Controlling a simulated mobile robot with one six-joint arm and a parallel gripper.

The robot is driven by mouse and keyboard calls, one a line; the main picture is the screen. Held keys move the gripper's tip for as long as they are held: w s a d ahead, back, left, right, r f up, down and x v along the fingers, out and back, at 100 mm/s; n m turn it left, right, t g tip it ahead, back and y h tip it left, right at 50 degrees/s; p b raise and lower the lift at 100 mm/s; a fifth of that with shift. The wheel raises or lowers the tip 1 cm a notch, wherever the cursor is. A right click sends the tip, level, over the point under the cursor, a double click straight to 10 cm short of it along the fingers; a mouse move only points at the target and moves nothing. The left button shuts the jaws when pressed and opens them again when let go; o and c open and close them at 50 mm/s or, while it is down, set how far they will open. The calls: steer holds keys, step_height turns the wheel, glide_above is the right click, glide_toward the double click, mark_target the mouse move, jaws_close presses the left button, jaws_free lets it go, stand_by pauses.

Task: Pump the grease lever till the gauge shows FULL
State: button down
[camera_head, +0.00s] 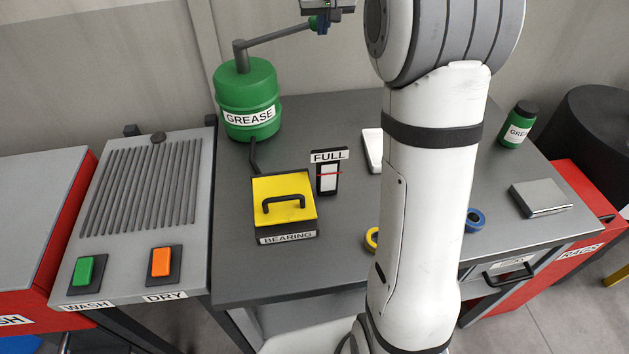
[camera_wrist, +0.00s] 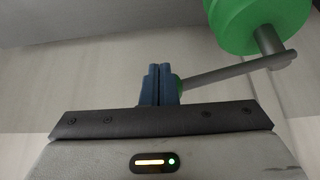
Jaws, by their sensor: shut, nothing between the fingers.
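The green grease pump (camera_head: 248,97) stands at the back left of the grey workbench. Its grey lever (camera_head: 280,36) slopes up to the right from a short post, and also shows in the wrist view (camera_wrist: 220,74). A green knob (camera_wrist: 177,86) at the lever's end is partly hidden by my fingers. My gripper (camera_head: 321,24) is shut and empty, its blue fingertips (camera_wrist: 160,86) beside the knob; I cannot tell whether they touch. The gauge (camera_head: 329,178) stands upright with a FULL label on top. Its red pointer (camera_head: 330,174) lies below that label, partway up the white scale.
A yellow-lidded bearing box (camera_head: 283,191) sits before the pump, joined by a dark hose. A white wedge-shaped item (camera_head: 373,151), yellow ring (camera_head: 371,238), blue ring (camera_head: 475,221), grey block (camera_head: 541,198) and grease jar (camera_head: 519,123) lie farther right. My arm hides the bench's middle.

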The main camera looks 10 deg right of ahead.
step_height(320, 180, up, 8)
steer(key=p, duration=0.5)
steer(key=shift+f+p, duration=0.15)
steer(key=shift+p, duration=0.25)
